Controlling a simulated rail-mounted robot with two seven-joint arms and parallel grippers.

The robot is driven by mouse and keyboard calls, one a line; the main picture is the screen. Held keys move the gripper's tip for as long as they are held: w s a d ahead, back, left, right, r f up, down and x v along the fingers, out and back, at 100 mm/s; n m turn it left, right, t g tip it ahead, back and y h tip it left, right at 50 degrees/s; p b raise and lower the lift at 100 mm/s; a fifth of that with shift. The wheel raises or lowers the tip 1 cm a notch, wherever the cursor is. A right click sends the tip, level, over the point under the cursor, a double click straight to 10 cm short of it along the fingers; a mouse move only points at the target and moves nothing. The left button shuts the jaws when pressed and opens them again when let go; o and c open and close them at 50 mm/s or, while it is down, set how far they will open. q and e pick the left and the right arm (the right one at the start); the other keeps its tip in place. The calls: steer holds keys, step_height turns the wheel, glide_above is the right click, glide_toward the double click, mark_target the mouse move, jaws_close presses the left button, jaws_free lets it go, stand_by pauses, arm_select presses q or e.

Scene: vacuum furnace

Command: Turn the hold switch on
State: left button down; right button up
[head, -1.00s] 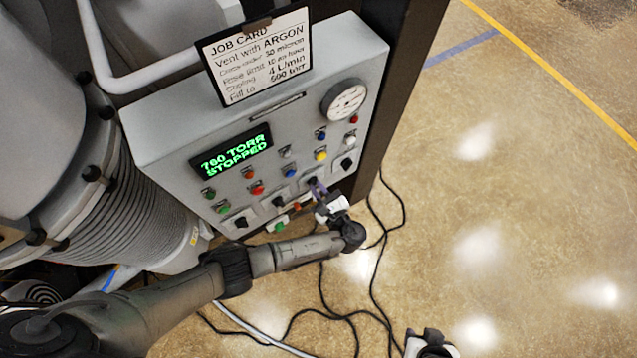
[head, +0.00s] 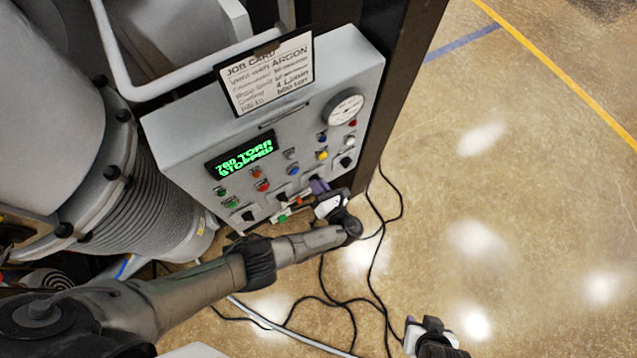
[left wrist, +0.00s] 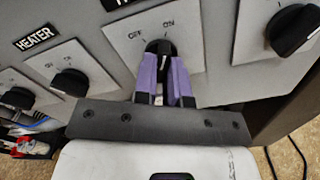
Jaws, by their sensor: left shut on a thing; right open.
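The control panel (head: 300,120) carries a row of black rotary switches along its lower edge. In the left wrist view, one switch (left wrist: 158,47) sits on a pale plate (left wrist: 195,52) marked OFF at left and ON at right. The label above it is cut off, so its name cannot be read in full. My left gripper (head: 320,187) is at this switch; its purple fingers (left wrist: 164,70) are shut on the knob, one each side. The knob's exact setting is hard to tell. My right gripper (head: 428,338) is open and empty at the bottom, away from the panel.
Neighbouring switches stand close by, one left (left wrist: 70,82) near the HEATER label (left wrist: 35,38) and one right (left wrist: 293,30). The green display (head: 241,157) reads about 760 TORR, STOPPED. Black cables (head: 345,310) lie on the floor. Floor at right is clear.

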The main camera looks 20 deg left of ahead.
arm_select(q)
steer(key=shift+m, duration=0.3)
steer(key=c, duration=1.2)
jaws_free()
steer(key=shift+s+d, duration=0.1)
steer(key=shift+b+v, duration=0.4)
steer(key=shift+v, duration=3.25)
